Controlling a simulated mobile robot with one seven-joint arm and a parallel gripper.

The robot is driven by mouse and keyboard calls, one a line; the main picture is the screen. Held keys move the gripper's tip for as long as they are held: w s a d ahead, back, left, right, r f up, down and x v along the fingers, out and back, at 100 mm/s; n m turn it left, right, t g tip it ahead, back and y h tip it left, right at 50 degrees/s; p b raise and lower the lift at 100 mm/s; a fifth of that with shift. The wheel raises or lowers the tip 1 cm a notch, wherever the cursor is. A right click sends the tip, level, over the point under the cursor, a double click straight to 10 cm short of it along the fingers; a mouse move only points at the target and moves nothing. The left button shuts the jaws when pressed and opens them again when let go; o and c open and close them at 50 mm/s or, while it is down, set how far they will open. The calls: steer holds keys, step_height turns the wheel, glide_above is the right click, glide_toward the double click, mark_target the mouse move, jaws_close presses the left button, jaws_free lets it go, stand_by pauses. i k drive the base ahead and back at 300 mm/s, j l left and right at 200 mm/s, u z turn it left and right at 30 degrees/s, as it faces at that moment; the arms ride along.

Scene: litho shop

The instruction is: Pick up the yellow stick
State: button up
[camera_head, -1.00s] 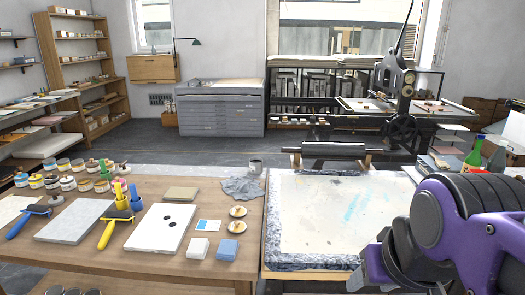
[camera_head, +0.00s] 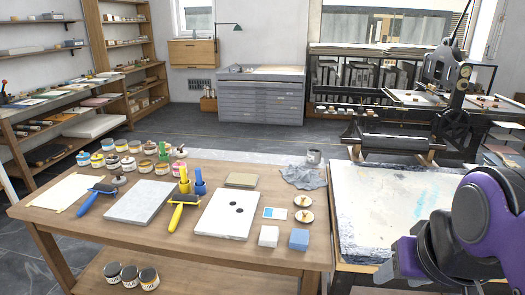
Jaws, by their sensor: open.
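A small upright yellow stick (camera_head: 184,178) stands near the back of the wooden table, left of the middle, beside an upright blue one (camera_head: 199,182). Their lower ends sit close together, and I cannot tell whether a cup holds them. A roller with a yellow handle (camera_head: 177,216) lies just in front of them. Purple and black parts of my arm fill the lower right corner, well to the right of the yellow stick.
The wooden table (camera_head: 110,234) also holds a grey slab (camera_head: 139,203), a white slab with two black dots (camera_head: 227,222), a blue-handled roller (camera_head: 92,200), several ink jars (camera_head: 112,160) and two small blocks. A stone-topped table (camera_head: 380,205) adjoins it at right.

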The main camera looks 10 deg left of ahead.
mark_target(183, 175)
steer(key=j, duration=1.7)
steer(key=k+j, duration=0.1)
steer(key=j, duration=1.6)
steer(key=k+j, duration=0.15)
steer(key=j, duration=0.2)
steer(key=k+j, duration=0.15)
steer(key=j, duration=0.25)
steer(key=k+j, duration=0.4)
steer(key=k, duration=0.15)
